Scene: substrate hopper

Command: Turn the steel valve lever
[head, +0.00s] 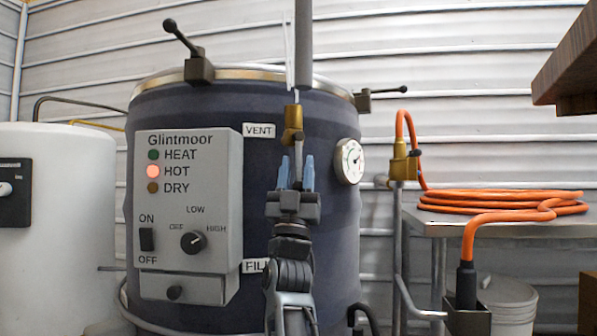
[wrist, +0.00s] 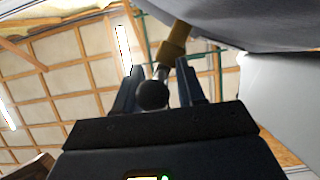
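The steel valve lever (wrist: 160,73) shows in the wrist view as a short bright rod with a black ball knob (wrist: 152,95) at its near end. It comes from a brass valve body (wrist: 172,48). In the head view the brass valve (head: 293,120) is on a pipe in front of the dark blue drum, beside the VENT label. The lever hangs below it and is mostly hidden by my gripper. My gripper (head: 296,174) is open and upright just below the valve. Its fingers (wrist: 162,90) stand either side of the knob, with a clear gap on the right.
The drum (head: 310,225) carries a grey control box (head: 190,215) with HOT lit, and a round gauge (head: 349,161). A second brass valve (head: 404,165) with an orange hose stands to the right, near a metal table (head: 425,222). A wooden shelf (head: 565,75) juts in upper right.

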